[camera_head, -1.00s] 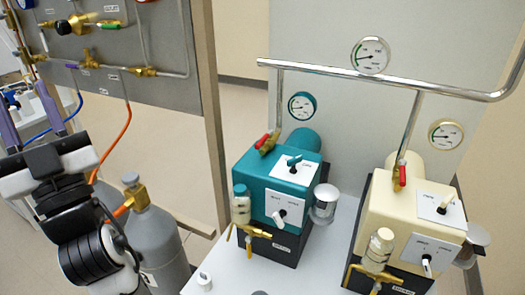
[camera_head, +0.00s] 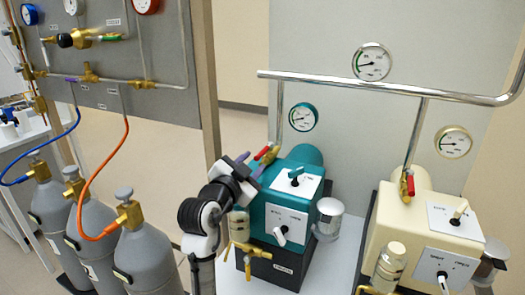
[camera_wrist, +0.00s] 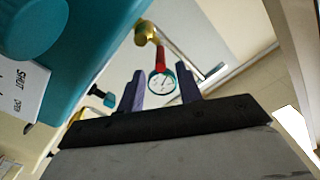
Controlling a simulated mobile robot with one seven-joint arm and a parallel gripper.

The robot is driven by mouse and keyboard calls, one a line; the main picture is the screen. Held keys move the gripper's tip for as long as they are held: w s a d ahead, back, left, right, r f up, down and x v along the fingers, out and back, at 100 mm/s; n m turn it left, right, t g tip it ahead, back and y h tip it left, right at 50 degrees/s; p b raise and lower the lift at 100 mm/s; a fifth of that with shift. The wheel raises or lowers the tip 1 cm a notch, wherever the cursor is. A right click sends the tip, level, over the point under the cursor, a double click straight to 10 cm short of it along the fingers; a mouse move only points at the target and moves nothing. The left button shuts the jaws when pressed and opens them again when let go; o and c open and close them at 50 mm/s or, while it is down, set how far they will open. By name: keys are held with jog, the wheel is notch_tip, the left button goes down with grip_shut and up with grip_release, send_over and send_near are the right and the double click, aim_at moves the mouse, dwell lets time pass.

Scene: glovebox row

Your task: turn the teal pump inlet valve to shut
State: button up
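The teal pump (camera_head: 275,215) stands on the white bench. Its inlet valve, at the foot of the steel pipe, has a red lever (camera_head: 263,152) on a brass body. In the wrist view the red lever (camera_wrist: 161,58) and the brass body (camera_wrist: 147,32) lie ahead of the fingers. My gripper (camera_head: 249,164) is just left of this valve, its two purple fingers apart. In the wrist view my gripper (camera_wrist: 160,72) is open and empty, with the lever beyond the fingertips, in line with the gap. Contact with the lever does not show.
A teal knob (camera_head: 295,174) sits on the pump's top plate. A cream pump (camera_head: 405,225) with its own red lever (camera_head: 409,184) stands to the right. A teal-rimmed gauge (camera_head: 303,117) is behind. Grey cylinders (camera_head: 150,255) and a wooden post (camera_head: 205,80) are on the left.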

aim_at(266, 149)
jog(key=p+x, duration=0.1)
jog(key=x, duration=0.6)
grip_shut()
